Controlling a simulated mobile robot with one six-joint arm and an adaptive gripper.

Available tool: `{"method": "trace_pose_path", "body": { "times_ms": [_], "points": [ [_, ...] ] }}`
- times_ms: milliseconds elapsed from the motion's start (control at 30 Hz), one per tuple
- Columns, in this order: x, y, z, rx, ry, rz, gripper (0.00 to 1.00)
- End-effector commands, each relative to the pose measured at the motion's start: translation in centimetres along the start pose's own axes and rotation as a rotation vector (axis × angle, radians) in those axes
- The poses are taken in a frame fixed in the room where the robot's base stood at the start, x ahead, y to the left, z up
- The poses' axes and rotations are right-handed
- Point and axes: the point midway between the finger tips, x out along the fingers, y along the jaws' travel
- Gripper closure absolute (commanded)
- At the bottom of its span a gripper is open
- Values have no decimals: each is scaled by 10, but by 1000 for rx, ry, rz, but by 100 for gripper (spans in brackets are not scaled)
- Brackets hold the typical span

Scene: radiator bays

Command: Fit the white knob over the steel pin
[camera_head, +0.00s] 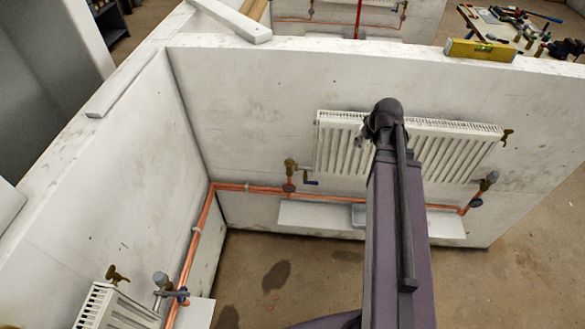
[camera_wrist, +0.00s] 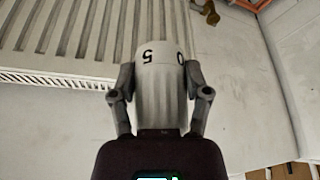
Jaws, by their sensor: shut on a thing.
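The white knob (camera_wrist: 158,85) is ribbed, with a dark 5 and 0 printed near its far end. My gripper (camera_wrist: 160,76) is shut on it, one finger on each side, in the wrist view. The arm hides the gripper and knob in the head view. A brass valve (camera_head: 290,168) stands at the left end of the back radiator. A brass part (camera_wrist: 208,11) shows at the top edge of the wrist view, apart from the knob. I cannot make out the steel pin in either view.
A white radiator (camera_head: 340,145) hangs on the back wall behind my arm; it also shows in the wrist view (camera_wrist: 60,35). Copper pipe (camera_head: 245,187) runs along the walls. A second radiator (camera_head: 110,307) is at lower left. A yellow level (camera_head: 480,50) lies on the wall top.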

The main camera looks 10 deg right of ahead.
Motion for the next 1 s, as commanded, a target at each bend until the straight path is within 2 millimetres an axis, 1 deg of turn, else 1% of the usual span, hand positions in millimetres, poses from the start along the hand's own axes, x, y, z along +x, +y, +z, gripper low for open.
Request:
{"method": "trace_pose_path", "body": {
  "times_ms": [33,600,800,1000],
  "points": [
    [15,0,6,0,0,0,96],
    [103,0,43,0,0,0,96],
    [127,0,52,0,0,0,96],
    [137,0,57,0,0,0,96]
  ]
}}
